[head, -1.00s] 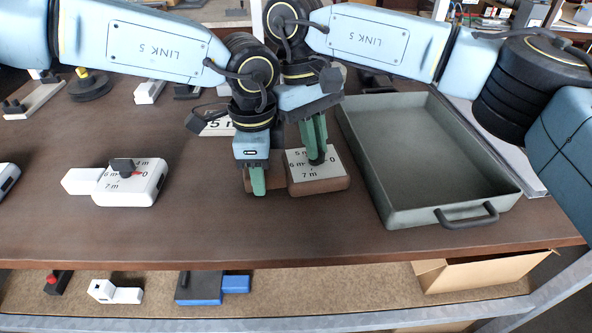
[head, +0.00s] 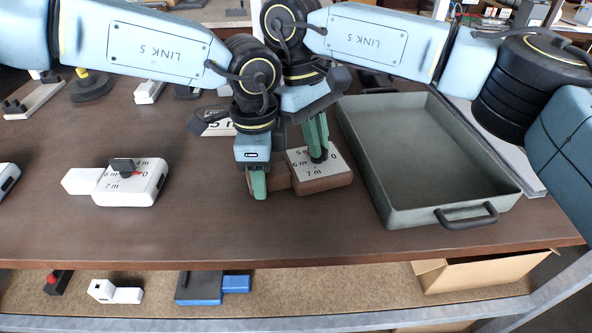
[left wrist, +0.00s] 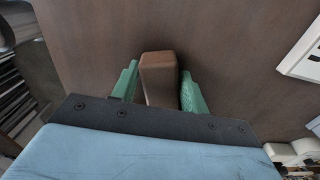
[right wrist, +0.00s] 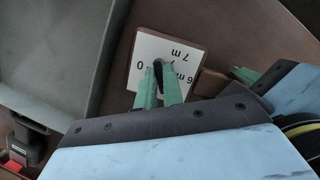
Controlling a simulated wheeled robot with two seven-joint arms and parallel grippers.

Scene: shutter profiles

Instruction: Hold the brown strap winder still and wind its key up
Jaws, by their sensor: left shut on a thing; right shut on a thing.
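The brown strap winder (head: 325,184) lies on the table left of the grey-green tray; its white top has printed marks such as 6 m, 7 m and 0. My left gripper (head: 259,184) is shut on its narrow brown end piece, which shows between the green fingers in the left wrist view (left wrist: 158,72). My right gripper (head: 317,147) points down over the white face and is shut on the dark key (right wrist: 159,72), mostly hidden between the fingers. The white face (right wrist: 148,48) also shows in the right wrist view.
The grey-green tray (head: 398,209) with a dark handle stands close on the right. A white winder (head: 132,187) with a dark key lies to the left. Another white-faced piece (head: 215,124) lies behind my left gripper. The table front is clear.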

